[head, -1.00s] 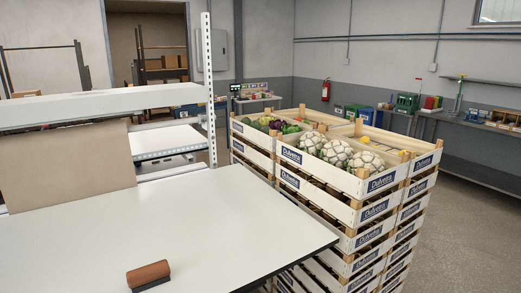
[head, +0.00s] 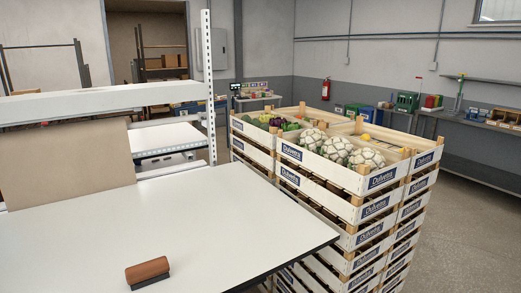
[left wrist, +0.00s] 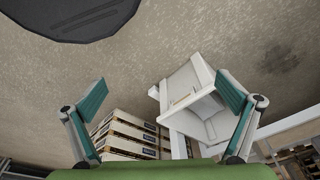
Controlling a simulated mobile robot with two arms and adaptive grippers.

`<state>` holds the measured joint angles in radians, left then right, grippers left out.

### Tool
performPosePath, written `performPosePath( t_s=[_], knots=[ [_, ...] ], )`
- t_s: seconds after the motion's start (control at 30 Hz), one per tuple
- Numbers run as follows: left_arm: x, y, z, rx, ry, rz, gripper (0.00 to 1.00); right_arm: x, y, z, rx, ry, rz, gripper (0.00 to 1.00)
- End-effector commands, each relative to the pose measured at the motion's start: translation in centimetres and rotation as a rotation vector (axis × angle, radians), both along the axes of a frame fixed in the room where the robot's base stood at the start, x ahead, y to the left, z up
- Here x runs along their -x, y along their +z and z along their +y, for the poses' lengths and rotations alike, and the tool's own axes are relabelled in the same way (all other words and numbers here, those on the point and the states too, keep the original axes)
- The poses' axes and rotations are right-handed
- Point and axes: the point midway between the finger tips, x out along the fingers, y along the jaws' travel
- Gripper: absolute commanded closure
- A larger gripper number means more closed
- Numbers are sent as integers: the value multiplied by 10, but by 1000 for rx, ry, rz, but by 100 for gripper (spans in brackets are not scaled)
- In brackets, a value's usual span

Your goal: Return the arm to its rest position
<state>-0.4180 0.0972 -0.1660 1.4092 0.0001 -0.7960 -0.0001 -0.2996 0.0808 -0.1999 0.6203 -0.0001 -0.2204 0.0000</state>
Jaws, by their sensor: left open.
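My left gripper (left wrist: 161,80) shows in the left wrist view. Its two teal-padded fingers are spread wide apart, with nothing between them. The gripper hangs clear, with the floor, a pale box-like unit and stacked crates visible beyond it. Neither arm shows in the head view. My right gripper is in no view.
A white table (head: 215,230) with a dark edge holds a brown-handled brush (head: 147,270) and a brown board (head: 65,165). Stacked white crates (head: 383,178) with cauliflowers (head: 337,150) stand beyond its right side. The grey floor (head: 480,240) at right is clear.

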Motion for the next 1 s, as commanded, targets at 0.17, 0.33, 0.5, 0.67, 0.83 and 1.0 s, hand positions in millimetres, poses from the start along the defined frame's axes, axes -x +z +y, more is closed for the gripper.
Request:
performPosePath(
  t_s=[0.17, 0.33, 0.5, 0.67, 0.83, 1.0],
  knots=[
    [53, -70, 8, -6, -8, 45, 0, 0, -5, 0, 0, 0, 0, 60],
    [105, -113, 18, -11, -15, 73, 0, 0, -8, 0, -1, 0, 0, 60],
    [141, -133, 25, -14, -20, 88, 0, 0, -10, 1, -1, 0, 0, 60],
    [146, -135, 26, -14, -21, 91, 0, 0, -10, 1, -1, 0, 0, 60],
    [146, -135, 26, -14, -21, 91, 0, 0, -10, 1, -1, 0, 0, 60],
    [146, -135, 26, -14, -21, 91, 0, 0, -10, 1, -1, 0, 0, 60]
  ],
)
